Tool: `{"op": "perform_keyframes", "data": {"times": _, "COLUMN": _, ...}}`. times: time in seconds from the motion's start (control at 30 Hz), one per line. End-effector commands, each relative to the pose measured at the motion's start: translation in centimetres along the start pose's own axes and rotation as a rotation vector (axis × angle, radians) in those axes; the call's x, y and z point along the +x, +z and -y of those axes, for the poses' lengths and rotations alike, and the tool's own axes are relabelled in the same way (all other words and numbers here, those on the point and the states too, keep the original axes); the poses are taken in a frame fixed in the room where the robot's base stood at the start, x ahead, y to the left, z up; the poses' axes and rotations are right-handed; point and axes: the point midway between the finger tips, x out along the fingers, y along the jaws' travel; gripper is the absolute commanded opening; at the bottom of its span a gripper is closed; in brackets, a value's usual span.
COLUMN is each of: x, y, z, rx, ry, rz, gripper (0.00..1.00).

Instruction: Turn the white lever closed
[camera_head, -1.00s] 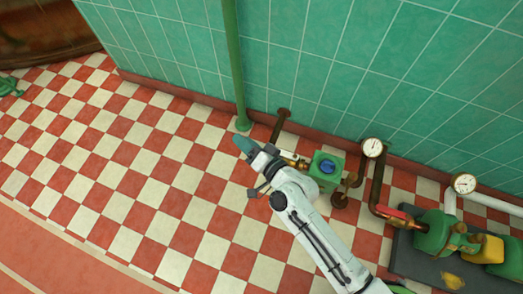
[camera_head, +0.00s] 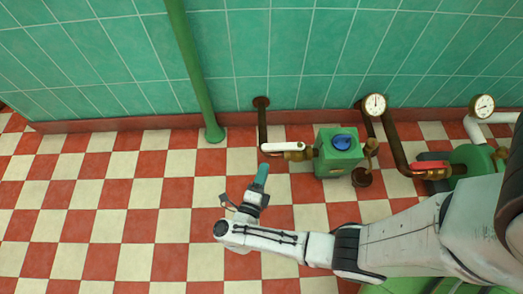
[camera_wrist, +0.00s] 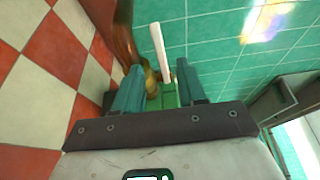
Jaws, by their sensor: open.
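The white lever (camera_head: 282,146) sits on a brass valve (camera_head: 300,154) between the brown pipe and a green box. It points left, roughly along the short pipe run. In the wrist view the lever (camera_wrist: 160,52) stands as a pale bar just beyond the gap between my fingers. My gripper (camera_head: 262,174) is open, with its teal fingertips just below and left of the lever in the head view. The wrist view shows both fingers (camera_wrist: 160,88) apart with nothing held. The valve is partly hidden there, and I cannot tell whether a fingertip touches the lever.
The green box (camera_head: 337,163) with a blue knob stands right of the valve. A brown pipe (camera_head: 262,130) rises to the tiled wall on the left. A red lever (camera_head: 432,164) and gauges are further right. The checkered floor (camera_head: 120,220) is clear on the left.

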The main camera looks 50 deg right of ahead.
Motion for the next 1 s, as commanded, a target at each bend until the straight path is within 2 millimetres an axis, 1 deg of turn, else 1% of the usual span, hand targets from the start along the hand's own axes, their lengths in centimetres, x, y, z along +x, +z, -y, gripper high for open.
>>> {"op": "perform_keyframes", "data": {"times": 0.03, "x": 0.0, "y": -0.4, "z": -0.4, "rx": -0.003, "ry": -0.002, "rz": -0.018, "gripper": 0.4}}
{"op": "perform_keyframes", "data": {"times": 0.17, "x": 0.8, "y": -0.7, "z": -0.3, "rx": -0.003, "ry": -0.003, "rz": -0.033, "gripper": 0.4}}
{"op": "perform_keyframes", "data": {"times": 0.27, "x": 2.2, "y": -0.7, "z": -0.3, "rx": -0.002, "ry": -0.003, "rz": -0.033, "gripper": 0.4}}
{"op": "perform_keyframes", "data": {"times": 0.5, "x": 6.6, "y": -0.8, "z": -0.4, "rx": -0.002, "ry": -0.004, "rz": -0.032, "gripper": 0.4}}
{"op": "perform_keyframes", "data": {"times": 0.7, "x": 9.4, "y": -0.9, "z": -0.4, "rx": -0.002, "ry": -0.004, "rz": -0.03, "gripper": 0.4}}
{"op": "perform_keyframes", "data": {"times": 0.83, "x": 10.4, "y": -0.8, "z": -0.3, "rx": -0.003, "ry": -0.003, "rz": -0.028, "gripper": 0.4}}
{"op": "perform_keyframes", "data": {"times": 1.0, "x": 10.8, "y": -0.8, "z": -0.2, "rx": -0.003, "ry": -0.003, "rz": -0.027, "gripper": 0.4}}
